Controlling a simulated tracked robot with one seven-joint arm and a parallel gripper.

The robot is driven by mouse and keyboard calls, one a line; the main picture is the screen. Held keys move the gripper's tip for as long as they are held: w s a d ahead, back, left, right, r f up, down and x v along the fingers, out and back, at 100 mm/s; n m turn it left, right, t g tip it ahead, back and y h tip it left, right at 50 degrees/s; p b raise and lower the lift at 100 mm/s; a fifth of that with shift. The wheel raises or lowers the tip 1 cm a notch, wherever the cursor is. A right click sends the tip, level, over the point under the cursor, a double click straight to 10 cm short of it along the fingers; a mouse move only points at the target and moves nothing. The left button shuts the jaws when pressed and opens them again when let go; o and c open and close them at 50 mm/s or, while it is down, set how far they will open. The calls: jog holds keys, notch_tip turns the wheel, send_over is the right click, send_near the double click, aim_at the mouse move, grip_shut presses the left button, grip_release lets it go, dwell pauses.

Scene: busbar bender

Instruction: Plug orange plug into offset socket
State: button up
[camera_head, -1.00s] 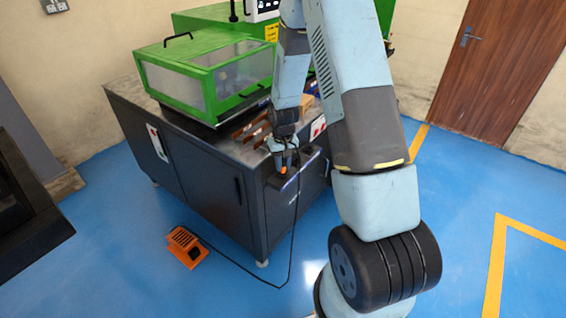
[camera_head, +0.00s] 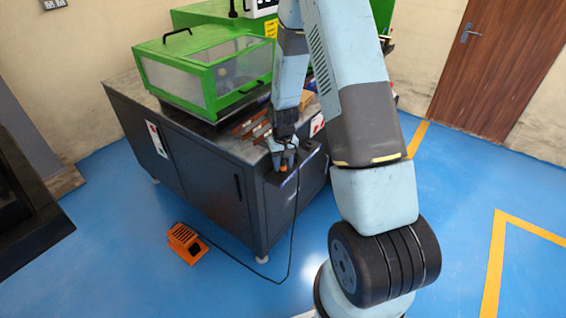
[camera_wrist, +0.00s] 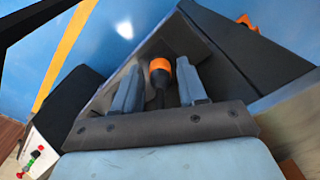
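The orange plug (camera_wrist: 160,68) shows in the wrist view, between the two fingers of my gripper (camera_wrist: 160,78). The fingers stand apart, with a narrow gap visible on each side of the plug, so my gripper looks open around it. The plug has an orange end and a dark body running back toward the palm. In the head view the plug (camera_head: 284,168) is a small orange spot just below my gripper (camera_head: 284,158), at a dark ledge (camera_head: 276,180) on the cabinet's near corner. I cannot make out the offset socket in either view.
The dark cabinet (camera_head: 205,180) carries a green machine (camera_head: 205,70) and copper-coloured bars (camera_head: 252,128). A black cable (camera_head: 292,235) hangs from the ledge to the floor near an orange foot pedal (camera_head: 186,243). Blue floor in front is clear.

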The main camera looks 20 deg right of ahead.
jog(key=shift+o, duration=1)
jog(key=shift+r, duration=0.1)
notch_tip(320, 180, up, 14)
jog(key=shift+f, duration=0.25)
